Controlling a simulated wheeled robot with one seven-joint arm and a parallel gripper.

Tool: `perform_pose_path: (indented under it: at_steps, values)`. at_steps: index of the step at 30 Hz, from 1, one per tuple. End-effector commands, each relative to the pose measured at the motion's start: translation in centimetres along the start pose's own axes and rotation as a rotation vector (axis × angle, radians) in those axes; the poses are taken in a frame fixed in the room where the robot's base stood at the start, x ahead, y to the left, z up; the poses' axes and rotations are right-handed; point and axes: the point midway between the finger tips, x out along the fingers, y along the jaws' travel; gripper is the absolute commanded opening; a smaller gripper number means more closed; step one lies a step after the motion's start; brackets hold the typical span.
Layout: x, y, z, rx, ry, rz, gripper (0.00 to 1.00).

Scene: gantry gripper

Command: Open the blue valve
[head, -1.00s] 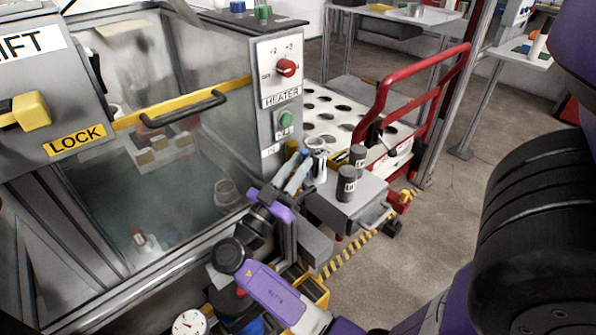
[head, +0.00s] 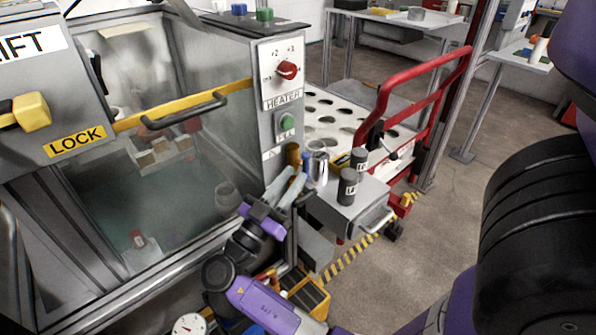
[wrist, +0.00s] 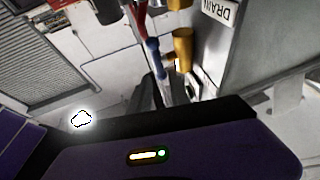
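A small blue piece (wrist: 153,45), which I take to be the blue valve's handle, shows in the wrist view below a red part and left of a brass-coloured cylinder (wrist: 183,48). In the head view a little blue (head: 305,158) shows just beyond my fingertips. My gripper (head: 297,174) is at the front right corner of the grey machine, its two light fingers pointing up at the blue piece with a gap between them. I cannot tell whether they touch it. The valve's body and pipe are mostly hidden.
A DRAIN label (wrist: 219,10) is beside the brass cylinder. A grey box (head: 345,205) with dark canisters (head: 347,187) and a shiny metal cup (head: 317,168) stands close on the right. A red-railed cart (head: 425,95) is behind. The glass-fronted machine (head: 150,200) is left.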

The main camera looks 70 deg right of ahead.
Motion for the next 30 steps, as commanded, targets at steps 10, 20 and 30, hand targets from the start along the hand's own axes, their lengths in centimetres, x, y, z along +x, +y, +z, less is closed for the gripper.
perform_pose_path:
  at_steps: [10, 20, 30]
  values:
    - [-4.2, 0.0, 0.1, 0.000, 0.000, 0.000, 0.23]
    - [-4.4, 0.0, 0.0, 0.000, 0.000, 0.001, 0.23]
    - [-4.4, 0.0, 0.2, -0.006, -0.004, -0.005, 0.23]
